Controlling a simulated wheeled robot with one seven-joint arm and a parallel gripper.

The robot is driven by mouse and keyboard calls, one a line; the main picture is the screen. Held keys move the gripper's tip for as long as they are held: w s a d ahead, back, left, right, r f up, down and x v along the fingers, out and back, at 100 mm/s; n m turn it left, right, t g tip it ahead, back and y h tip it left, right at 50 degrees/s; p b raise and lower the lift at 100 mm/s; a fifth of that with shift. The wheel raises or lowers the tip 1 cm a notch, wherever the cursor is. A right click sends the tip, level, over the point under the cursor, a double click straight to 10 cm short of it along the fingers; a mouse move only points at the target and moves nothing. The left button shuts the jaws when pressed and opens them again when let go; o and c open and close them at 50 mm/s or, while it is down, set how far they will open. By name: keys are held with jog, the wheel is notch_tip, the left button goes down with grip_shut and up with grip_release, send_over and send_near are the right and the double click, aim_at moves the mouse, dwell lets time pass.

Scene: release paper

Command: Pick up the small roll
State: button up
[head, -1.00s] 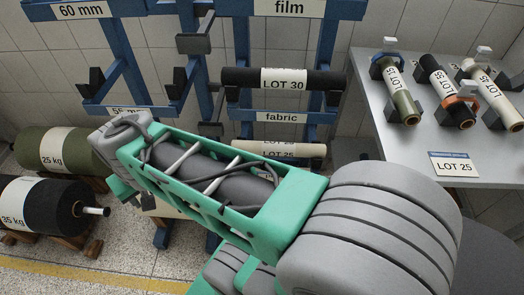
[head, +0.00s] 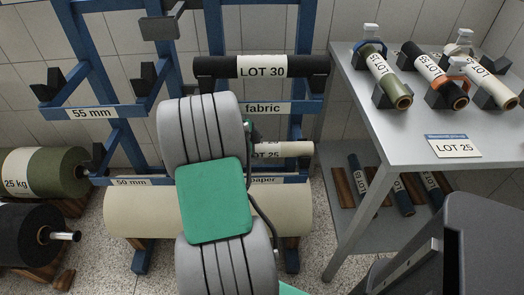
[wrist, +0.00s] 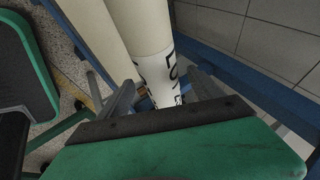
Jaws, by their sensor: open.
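A small cream roll (head: 296,149) with a white LOT 25 label lies on the blue rack below the "fabric" sign in the head view. My arm hides its left part. In the wrist view the cream roll (wrist: 140,24) runs down from the top, and its label faces the camera. My gripper (wrist: 164,92) is open, with one grey finger on each side of the labelled part. I cannot tell whether the fingers touch it. In the head view my gripper is mostly hidden behind my arm.
A black LOT 30 roll (head: 214,68) lies above on the rack (head: 215,30). A large cream roll (head: 130,212) sits below. A grey table (head: 400,145) with several rolls stands at the right.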

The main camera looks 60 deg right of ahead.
jog(key=shift+s+d+f, duration=0.1)
jog(key=shift+d+f, duration=0.3)
jog(key=shift+f, duration=0.1)
jog(key=shift+c, duration=0.4)
jog(key=shift+r, duration=0.1)
grip_shut()
